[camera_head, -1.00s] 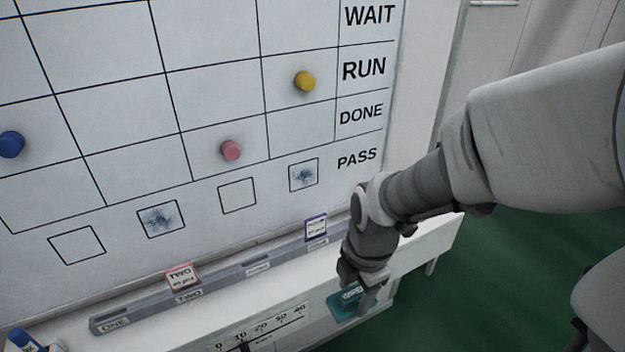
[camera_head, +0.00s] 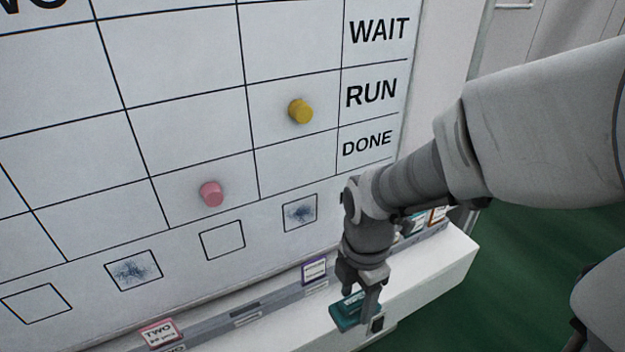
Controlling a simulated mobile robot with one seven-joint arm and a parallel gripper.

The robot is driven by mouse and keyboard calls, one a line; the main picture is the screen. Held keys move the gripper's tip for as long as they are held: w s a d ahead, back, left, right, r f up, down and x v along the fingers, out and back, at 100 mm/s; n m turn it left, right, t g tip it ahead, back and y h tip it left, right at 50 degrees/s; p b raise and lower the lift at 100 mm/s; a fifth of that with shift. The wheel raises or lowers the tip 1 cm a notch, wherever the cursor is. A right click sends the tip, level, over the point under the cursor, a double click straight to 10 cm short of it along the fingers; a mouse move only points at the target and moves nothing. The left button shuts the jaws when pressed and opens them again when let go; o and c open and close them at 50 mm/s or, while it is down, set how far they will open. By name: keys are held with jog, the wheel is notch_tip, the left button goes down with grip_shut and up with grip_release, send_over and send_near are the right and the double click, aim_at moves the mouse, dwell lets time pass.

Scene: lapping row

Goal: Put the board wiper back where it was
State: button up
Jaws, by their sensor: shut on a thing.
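The board wiper (camera_head: 349,314) is a teal block. My gripper (camera_head: 362,301) is shut on it, in front of the ledge below the whiteboard. The fingers hide part of the wiper. I cannot tell whether the wiper touches the white surface under it. The whiteboard (camera_head: 190,120) has a grid and a row of small squares along its bottom. Two of these squares, one at the left (camera_head: 134,271) and one at the right (camera_head: 300,213), hold blue scribbles.
A grey rail (camera_head: 262,301) runs along the board's foot. It carries a red-edged card (camera_head: 160,333), a purple-edged card (camera_head: 314,270) and more cards behind my wrist (camera_head: 437,216). Yellow (camera_head: 300,111) and pink (camera_head: 211,194) magnets sit on the board. The white ledge (camera_head: 445,262) is bare at right.

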jog(key=a+f, duration=0.2)
jog(key=a, duration=0.1)
jog(key=w+a+f+b, duration=0.1)
jog(key=a+f, duration=0.1)
jog(key=a, duration=0.2)
jog(key=w+a+f, duration=0.1)
jog(key=a+f, duration=0.2)
jog(key=a, duration=0.1)
jog(key=shift+w+a+b, duration=0.25)
jog(key=shift+b, duration=0.1)
jog(key=shift+f+b, duration=0.4)
jog(key=shift+f, duration=1.55)
jog(key=shift+f, duration=0.2)
jog(key=o, duration=1.2)
jog(key=shift+r, duration=0.1)
